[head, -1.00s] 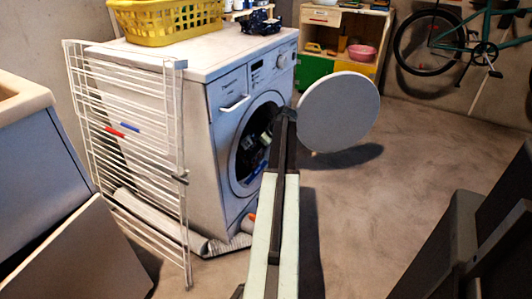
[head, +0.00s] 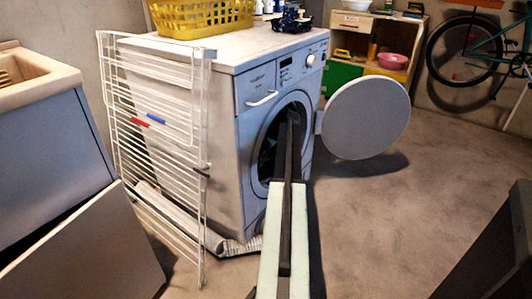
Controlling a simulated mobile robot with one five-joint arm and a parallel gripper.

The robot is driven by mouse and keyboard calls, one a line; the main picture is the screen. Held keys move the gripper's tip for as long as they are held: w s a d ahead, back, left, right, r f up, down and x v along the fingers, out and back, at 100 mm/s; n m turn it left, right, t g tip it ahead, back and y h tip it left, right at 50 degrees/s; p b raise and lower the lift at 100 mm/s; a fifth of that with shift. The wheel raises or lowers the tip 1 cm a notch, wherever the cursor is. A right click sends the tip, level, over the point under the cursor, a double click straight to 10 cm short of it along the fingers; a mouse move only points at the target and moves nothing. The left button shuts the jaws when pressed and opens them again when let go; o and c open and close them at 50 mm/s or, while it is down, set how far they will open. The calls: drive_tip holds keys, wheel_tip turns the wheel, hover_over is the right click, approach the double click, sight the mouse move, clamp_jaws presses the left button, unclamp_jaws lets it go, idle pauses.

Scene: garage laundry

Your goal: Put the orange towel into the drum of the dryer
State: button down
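The dryer (head: 225,130) is a white front-loading machine standing in the middle of the head view. Its round door (head: 365,118) is swung wide open to the right. The dark drum opening (head: 264,160) faces right and is partly covered by my arm. My arm reaches up from the bottom of the picture, and its far end is at the opening. My gripper is in the shadow there, and its fingers cannot be made out. I see no orange towel; anything inside the drum or behind my arm is hidden.
A yellow basket (head: 200,16) stands on top. A shelf with a pink bowl (head: 392,61) and a bicycle (head: 475,55) are behind.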

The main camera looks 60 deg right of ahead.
drive_tip(key=shift+c, duration=1.3)
unclamp_jaws()
drive_tip(key=p+v, duration=0.6)
drive_tip(key=v, duration=0.1)
drive_tip(key=shift+s+r+p, duration=0.2)
drive_tip(key=shift+r+p, duration=0.1)
drive_tip(key=shift+p, duration=0.05)
